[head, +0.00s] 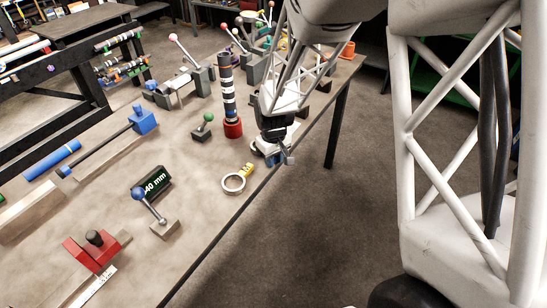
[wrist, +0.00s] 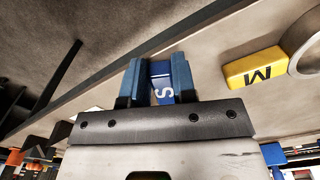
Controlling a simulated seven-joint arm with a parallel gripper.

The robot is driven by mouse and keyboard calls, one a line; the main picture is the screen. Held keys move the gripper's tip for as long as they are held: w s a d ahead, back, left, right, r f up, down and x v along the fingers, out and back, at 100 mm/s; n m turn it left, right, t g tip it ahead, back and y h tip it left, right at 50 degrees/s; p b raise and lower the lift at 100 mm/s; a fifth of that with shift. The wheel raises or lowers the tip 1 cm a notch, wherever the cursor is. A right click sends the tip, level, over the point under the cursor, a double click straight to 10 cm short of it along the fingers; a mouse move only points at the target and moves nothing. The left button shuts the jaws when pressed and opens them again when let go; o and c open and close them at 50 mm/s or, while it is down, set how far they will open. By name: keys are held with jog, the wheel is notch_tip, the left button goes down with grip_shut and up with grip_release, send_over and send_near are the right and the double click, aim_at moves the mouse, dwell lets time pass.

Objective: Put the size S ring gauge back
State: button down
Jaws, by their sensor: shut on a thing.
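The size S ring gauge shows in the wrist view as a blue tag (wrist: 162,84) with a white S. It sits between the blue fingers of my gripper (wrist: 160,80), which are shut on it. Its ring is hidden in the wrist view. In the head view my gripper (head: 277,157) points down near the bench's right edge; the gauge is too small there to make out clearly. The size M ring gauge (head: 233,184), a silver ring with a yellow tag, lies on the bench; its yellow tag (wrist: 255,70) also shows in the wrist view.
An upright post (head: 228,92) with black, white and blue bands on a red base stands left of my gripper. A green-knobbed block (head: 203,128), a "40 mm" display (head: 155,184), a blue-knobbed lever (head: 152,210) and a red fixture (head: 93,250) stand on the bench (head: 200,215).

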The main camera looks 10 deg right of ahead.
jog(key=c, duration=0.9)
grip_release()
jog(key=shift+r, duration=0.1)
notch_tip(320, 180, up, 12)
jog(key=shift+r, duration=0.1)
dwell(0.3)
